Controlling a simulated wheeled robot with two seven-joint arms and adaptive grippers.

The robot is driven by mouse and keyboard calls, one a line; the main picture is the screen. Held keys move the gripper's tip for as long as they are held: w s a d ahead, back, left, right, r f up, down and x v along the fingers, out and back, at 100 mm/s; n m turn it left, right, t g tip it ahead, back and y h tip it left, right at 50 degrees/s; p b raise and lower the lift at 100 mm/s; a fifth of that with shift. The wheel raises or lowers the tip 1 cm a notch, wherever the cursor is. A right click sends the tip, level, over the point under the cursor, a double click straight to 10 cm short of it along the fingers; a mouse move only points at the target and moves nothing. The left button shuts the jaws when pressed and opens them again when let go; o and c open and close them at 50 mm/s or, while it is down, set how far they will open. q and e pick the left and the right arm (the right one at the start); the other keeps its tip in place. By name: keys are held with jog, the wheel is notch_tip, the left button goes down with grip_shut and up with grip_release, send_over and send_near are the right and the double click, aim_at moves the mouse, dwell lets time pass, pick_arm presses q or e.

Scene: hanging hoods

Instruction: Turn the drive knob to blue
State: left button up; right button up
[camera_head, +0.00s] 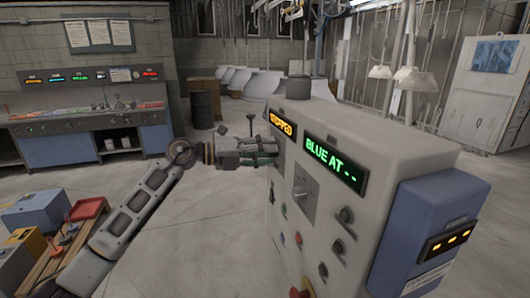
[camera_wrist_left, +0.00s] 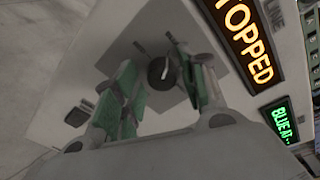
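The control cabinet (camera_head: 400,150) carries an orange "STOPPED" display (camera_head: 282,124) and a green "BLUE AT --" display (camera_head: 335,164). In the left wrist view a round dark knob (camera_wrist_left: 159,74) with a pale pointer line sits on a light plate below the "STOPPED" display (camera_wrist_left: 245,40). I cannot read a label for it. My left gripper (camera_head: 270,152) is at the panel and hides this knob in the head view. In the left wrist view its green-padded fingers (camera_wrist_left: 166,68) are open, one on each side of the knob, with visible gaps. My right gripper is out of view.
A second plate with a switch (camera_head: 303,194) and several buttons (camera_head: 345,215) sit lower on the panel. A blue box (camera_head: 430,230) is on the cabinet's right side. A low table with a red tray (camera_head: 88,209) stands at left. The floor between is clear.

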pick_arm(q)
jog(key=shift+o, duration=0.2)
jog(key=shift+a+r, duration=0.1)
jog(key=f+v, duration=0.1)
jog(key=v, duration=1)
jog(key=shift+a+r, duration=0.4)
jog(key=shift+s+r, duration=0.1)
dwell(0.4)
